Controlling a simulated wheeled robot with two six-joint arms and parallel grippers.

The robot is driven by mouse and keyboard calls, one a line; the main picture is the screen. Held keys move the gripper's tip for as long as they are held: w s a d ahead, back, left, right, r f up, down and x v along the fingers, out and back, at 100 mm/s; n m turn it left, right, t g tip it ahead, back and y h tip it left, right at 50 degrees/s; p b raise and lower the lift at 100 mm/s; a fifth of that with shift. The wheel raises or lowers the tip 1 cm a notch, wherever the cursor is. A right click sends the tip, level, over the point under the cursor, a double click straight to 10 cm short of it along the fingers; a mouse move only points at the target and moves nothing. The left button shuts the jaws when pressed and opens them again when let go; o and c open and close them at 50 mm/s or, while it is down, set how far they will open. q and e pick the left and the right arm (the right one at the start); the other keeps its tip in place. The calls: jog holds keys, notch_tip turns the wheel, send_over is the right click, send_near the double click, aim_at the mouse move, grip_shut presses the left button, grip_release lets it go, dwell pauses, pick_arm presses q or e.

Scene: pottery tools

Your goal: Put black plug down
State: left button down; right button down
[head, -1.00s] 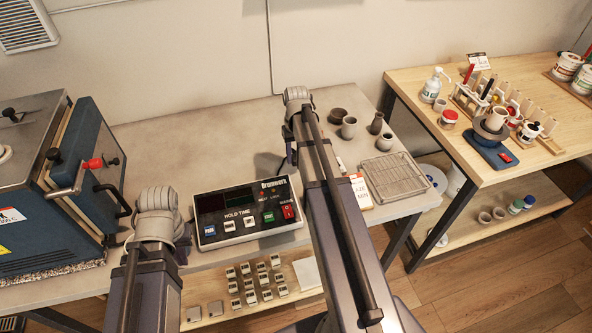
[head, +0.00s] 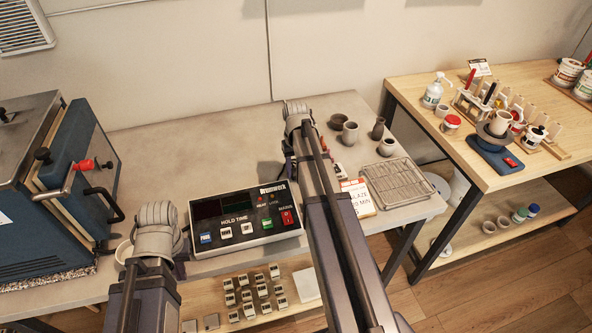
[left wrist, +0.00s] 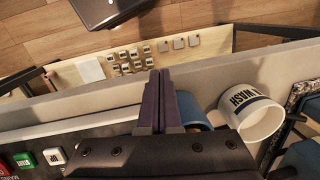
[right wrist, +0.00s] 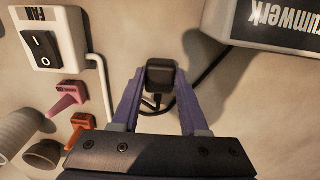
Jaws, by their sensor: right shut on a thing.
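The black plug (right wrist: 160,75) is between the fingertips of my right gripper (right wrist: 158,85) in the right wrist view. A black cable runs from it over the pale table surface. My right gripper is shut on the plug; whether the plug touches the table I cannot tell. In the head view, my right arm hides the plug and most of that gripper. My left gripper (left wrist: 160,85) is shut and empty, with its fingers together beside the front edge of the table. It also shows partly in the head view (head: 182,262), left of the control box.
A control box (head: 245,220) stands at the table front. A fan switch box (right wrist: 45,45), a pink piece (right wrist: 70,95) and an orange piece (right wrist: 78,125) lie left of the plug. A white mug (left wrist: 252,115) is near my left gripper. A wire rack (head: 393,185) stands right.

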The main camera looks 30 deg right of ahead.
jog(key=shift+f+b, duration=0.35)
jog(key=shift+f, duration=0.15)
jog(key=shift+c, duration=2.1)
grip_release()
jog(key=shift+r, duration=0.1)
jog(key=shift+r, duration=0.15)
notch_tip(320, 180, up, 13)
jog(key=p, duration=1.3)
